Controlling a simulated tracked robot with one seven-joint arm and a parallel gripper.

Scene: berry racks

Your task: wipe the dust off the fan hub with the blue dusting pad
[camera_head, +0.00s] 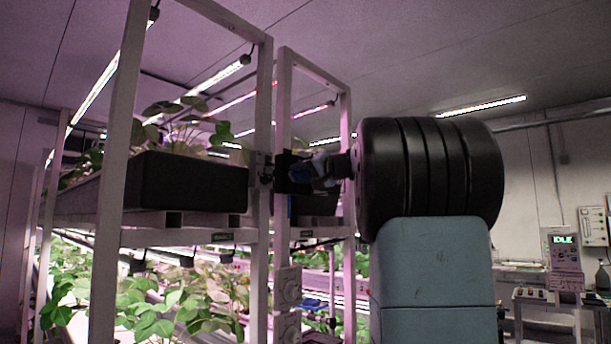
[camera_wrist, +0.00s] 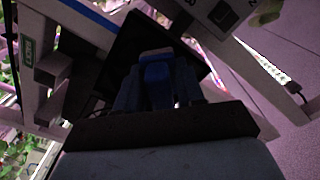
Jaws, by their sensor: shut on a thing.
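My gripper (camera_wrist: 158,92) is shut on the blue dusting pad (camera_wrist: 156,72) in the wrist view. In the head view my gripper (camera_head: 316,170) is beside the rack posts, left of my large black arm link, and the pad is hard to make out. A dark square panel (camera_wrist: 137,42) lies just beyond the pad in the wrist view; it may be the fan's housing. It also shows as a dark shape (camera_head: 288,172) by the post. The fan hub and any dust cannot be made out; pad and gripper cover the panel's middle. I cannot tell whether the pad touches it.
White rack posts (camera_head: 265,100) stand close around my gripper. A black planter (camera_head: 190,183) with berry plants is on the upper shelf to the left. Grey boxes with round faces (camera_head: 288,288) are on a post below. A bench (camera_head: 540,298) stands far right.

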